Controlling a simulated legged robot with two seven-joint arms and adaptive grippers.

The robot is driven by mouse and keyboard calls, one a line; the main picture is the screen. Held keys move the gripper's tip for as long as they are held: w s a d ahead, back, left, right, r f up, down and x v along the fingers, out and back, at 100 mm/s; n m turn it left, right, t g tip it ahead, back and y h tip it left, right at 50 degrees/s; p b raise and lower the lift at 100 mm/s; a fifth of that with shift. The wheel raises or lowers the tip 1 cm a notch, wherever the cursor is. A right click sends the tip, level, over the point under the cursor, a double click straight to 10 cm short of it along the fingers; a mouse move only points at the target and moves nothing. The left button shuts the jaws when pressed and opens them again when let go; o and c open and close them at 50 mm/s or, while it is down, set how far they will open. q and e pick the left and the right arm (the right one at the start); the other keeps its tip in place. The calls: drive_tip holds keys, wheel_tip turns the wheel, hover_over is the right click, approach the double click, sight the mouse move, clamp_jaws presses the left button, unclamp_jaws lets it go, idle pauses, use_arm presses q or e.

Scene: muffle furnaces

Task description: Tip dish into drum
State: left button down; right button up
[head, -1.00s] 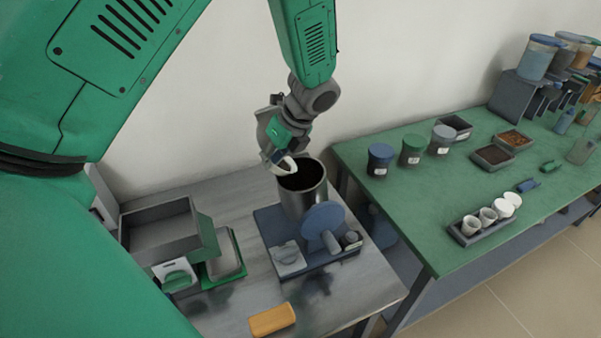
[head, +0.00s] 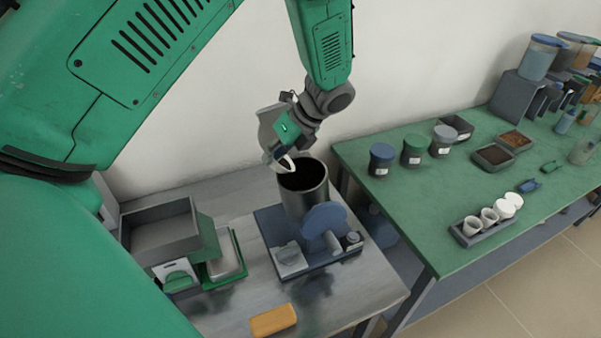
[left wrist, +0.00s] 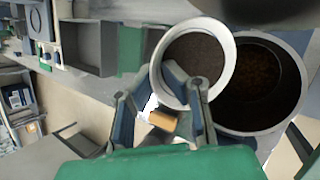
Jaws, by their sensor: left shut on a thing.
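My left gripper (head: 280,154) is shut on a small white dish (head: 287,164), held at the rear left of the open drum's mouth. The dish is tilted in the head view. In the left wrist view the dish (left wrist: 229,62) shows a white rim and dark brown contents inside. The grey metal drum (head: 304,205) stands upright on a blue base; its inside looks dark. In the left wrist view the dish overlaps the near side of the drum's mouth (left wrist: 303,97), and brown material shows inside the drum. My right gripper is not in view.
The blue base (head: 268,228) carries a round blue disc (head: 324,218) before the drum. A grey open box (head: 160,240) and a green scale-like device (head: 228,262) stand left. An orange block (head: 273,320) lies in front. A green table (head: 400,205) with jars is right.

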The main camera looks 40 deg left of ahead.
use_arm(q)
drive_tip(key=shift+a, duration=0.25)
drive_tip(key=shift+d+r, duration=0.25)
drive_tip(key=shift+d, duration=0.55)
drive_tip(key=shift+w+d+r+y, duration=0.15)
drive_tip(key=shift+d+y, duration=0.15)
drive_tip(key=shift+d, duration=0.05)
drive_tip(key=shift+w+r+g+y, duration=0.1)
drive_tip(key=shift+w+g+y, duration=0.15)
drive_tip(key=shift+g, duration=0.25)
drive_tip(key=shift+a, duration=0.35)
drive_tip(key=shift+w+d+r+g+y, duration=0.1)
drive_tip(key=shift+d+r+g+y, duration=0.2)
drive_tip(key=shift+d, duration=0.35)
drive_tip(key=shift+w+d+r+g+y, duration=0.25)
drive_tip(key=shift+d+g, duration=0.15)
drive_tip(key=shift+d, duration=0.2)
drive_tip(key=shift+a+m, duration=0.15)
drive_tip(key=shift+m, duration=0.15)
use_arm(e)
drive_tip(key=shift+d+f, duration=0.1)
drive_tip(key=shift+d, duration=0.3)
use_arm(q)
drive_tip(key=shift+a+f, duration=0.1)
drive_tip(key=shift+a, duration=0.15)
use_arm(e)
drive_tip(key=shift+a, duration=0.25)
